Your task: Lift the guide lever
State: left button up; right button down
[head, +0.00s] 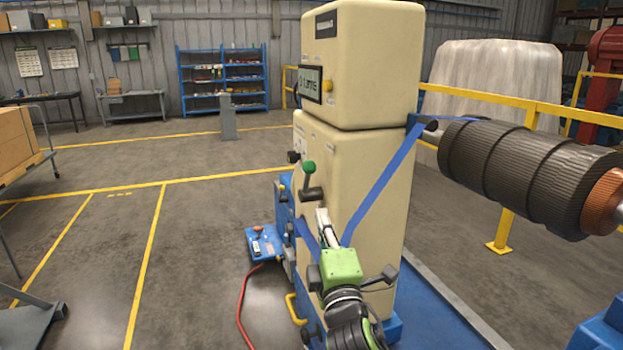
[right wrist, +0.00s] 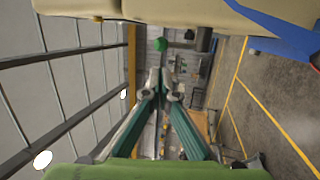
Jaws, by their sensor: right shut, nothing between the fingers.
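A lever with a green ball knob (head: 309,168), which looks like the guide lever, sticks out from the side of the cream machine cabinet (head: 368,170). Its dark body shows just below the knob. The knob also shows in the right wrist view (right wrist: 160,44), beyond my fingertips. My right gripper (head: 323,217) is below the lever in the head view, its fingers pointing up towards it. Its fingers are closed together with nothing between them, apart from the knob. In the right wrist view the fingertips (right wrist: 160,82) meet near the middle. My left gripper is out of view.
A large dark ribbed rotor (head: 530,175) is at right. A blue pedal box (head: 264,244) and a red cable (head: 241,303) lie on the floor. Open floor is at left.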

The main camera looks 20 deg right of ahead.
aim_at(310, 171)
pick_arm(q)
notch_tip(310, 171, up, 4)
jog(key=p, duration=0.3)
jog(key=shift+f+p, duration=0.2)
jog(key=shift+p, duration=0.1)
pick_arm(e)
jog(key=x, duration=1.4)
jog(key=shift+w+f, duration=0.1)
